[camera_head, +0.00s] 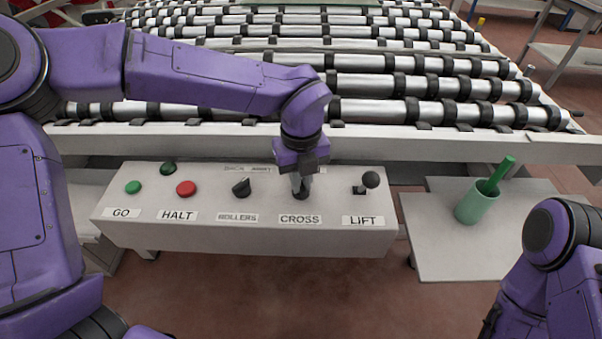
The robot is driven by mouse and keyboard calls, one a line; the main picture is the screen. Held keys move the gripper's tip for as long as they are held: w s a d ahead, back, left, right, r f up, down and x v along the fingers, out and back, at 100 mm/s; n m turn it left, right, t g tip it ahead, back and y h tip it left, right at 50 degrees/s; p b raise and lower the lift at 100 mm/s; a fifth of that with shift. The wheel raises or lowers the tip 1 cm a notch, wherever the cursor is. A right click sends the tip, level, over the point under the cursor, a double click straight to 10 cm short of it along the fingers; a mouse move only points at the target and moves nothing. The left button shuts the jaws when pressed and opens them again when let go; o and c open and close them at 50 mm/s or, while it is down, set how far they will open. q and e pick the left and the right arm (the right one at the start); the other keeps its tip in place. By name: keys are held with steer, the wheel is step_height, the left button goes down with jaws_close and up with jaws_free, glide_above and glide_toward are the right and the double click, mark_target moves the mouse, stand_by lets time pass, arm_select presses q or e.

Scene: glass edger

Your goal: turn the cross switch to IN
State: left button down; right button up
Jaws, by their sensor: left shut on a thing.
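My left gripper (301,186) points down over the control box (262,241), directly above the CROSS label (300,219). It is shut on the cross switch, whose knob is mostly hidden by the fingers, so I cannot tell which way it points. My left arm reaches in from the left above the box. My right arm shows at the lower right; its fingertips are not in view.
The box also carries a green GO button (133,187), a red HALT button (186,188), a black ROLLERS knob (241,187) and a LIFT lever (370,180). A roller conveyor (380,111) lies behind. A green cup (476,204) stands on a side table (440,262) at right.

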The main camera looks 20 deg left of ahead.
arm_select(q)
steer(key=m+p, duration=0.5)
steer(key=m, duration=0.1)
steer(key=shift+r+p, duration=0.35)
steer(key=shift+p, duration=0.05)
steer(key=m+p, duration=0.2)
steer(key=m, duration=0.1)
steer(key=shift+p, duration=0.4)
steer(key=shift+f+m+p, duration=0.2)
steer(key=shift+m+p, duration=0.55)
steer(key=shift+m, duration=0.25)
steer(key=shift+w, duration=0.1)
steer(key=c, duration=1.2)
jaws_free()
steer(key=shift+f, duration=0.1)
steer(key=shift+o, duration=0.2)
step_height(320, 180, up, 11)
steer(key=b, duration=0.1)
steer(key=shift+f+b, duration=0.2)
steer(key=shift+b, duration=0.15)
